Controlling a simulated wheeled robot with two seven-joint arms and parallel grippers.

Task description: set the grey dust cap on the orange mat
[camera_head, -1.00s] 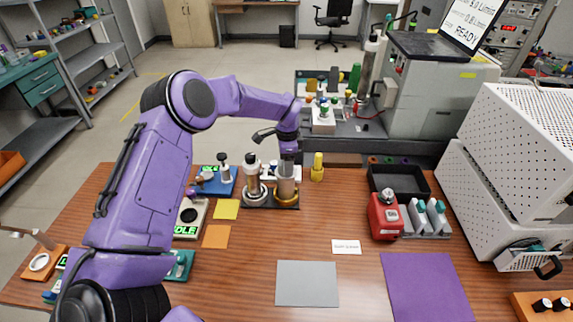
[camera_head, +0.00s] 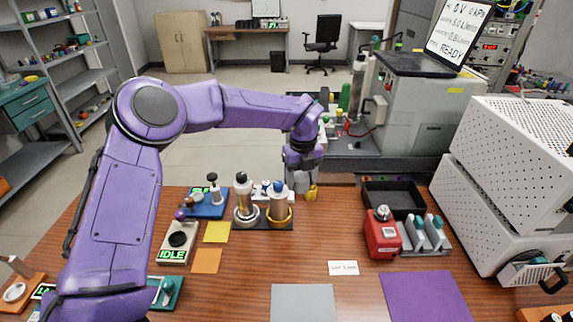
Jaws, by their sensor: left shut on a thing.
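The orange mat (camera_head: 207,261) lies flat and bare on the wooden table, left of centre and in front of the yellow mat (camera_head: 217,231). My left gripper (camera_head: 301,185) is shut on a small light grey piece, which I take to be the grey dust cap (camera_head: 301,182). The fingers hide much of it, so its shape is unclear. The gripper is right of the two bottle-like cylinders and in front of a yellow object (camera_head: 312,193), well away from the mat. My right gripper is not in view.
Two upright cylinders (camera_head: 245,203) stand on a dark base, the right one with a blue top (camera_head: 278,187). A box reading IDLE (camera_head: 173,253) stands left of the orange mat. A red device (camera_head: 382,238) and black tray (camera_head: 395,197) are at right. The middle table is clear.

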